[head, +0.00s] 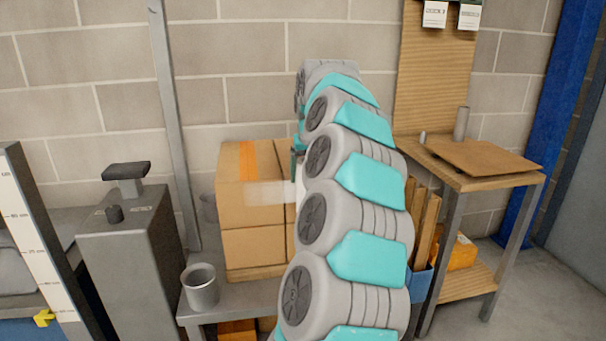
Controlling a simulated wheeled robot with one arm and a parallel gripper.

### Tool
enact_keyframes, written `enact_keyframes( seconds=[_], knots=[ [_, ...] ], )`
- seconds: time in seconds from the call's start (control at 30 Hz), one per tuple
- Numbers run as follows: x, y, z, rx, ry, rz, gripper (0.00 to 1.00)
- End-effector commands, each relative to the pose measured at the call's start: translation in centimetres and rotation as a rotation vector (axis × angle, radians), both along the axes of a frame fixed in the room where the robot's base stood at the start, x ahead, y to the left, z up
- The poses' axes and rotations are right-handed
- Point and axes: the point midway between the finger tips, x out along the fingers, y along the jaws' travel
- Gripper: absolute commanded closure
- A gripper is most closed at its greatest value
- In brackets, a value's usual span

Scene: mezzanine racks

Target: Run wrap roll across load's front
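The load is a stack of brown cardboard boxes (245,245) on a grey bench, with an orange stripe down its upper part. A pale, see-through strip of wrap (268,193) runs level across the front of the upper box to its right side. A white sliver at the strip's right end, perhaps the wrap roll (300,184), shows beside my arm. My arm hides most of it and the load's right part. A small dark piece of my gripper (295,162) shows just above it; the fingers are hidden, so I cannot tell their state.
A grey cup (200,288) stands on the bench (218,312) at the load's front left. A grey machine (135,255) with a knob stands left of it. A wooden side table (500,180) holds a brown sheet (478,157) at right. A metal post (172,110) rises behind the bench.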

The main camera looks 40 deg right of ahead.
Motion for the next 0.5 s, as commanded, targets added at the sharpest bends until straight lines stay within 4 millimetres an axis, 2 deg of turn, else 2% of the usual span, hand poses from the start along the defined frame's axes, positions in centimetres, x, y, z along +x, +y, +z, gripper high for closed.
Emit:
enact_keyframes(
  seconds=[0.5],
  knots=[
    [-1.1,-2.4,-0.1,0.001,0.001,0.0,1.0]
  ],
)
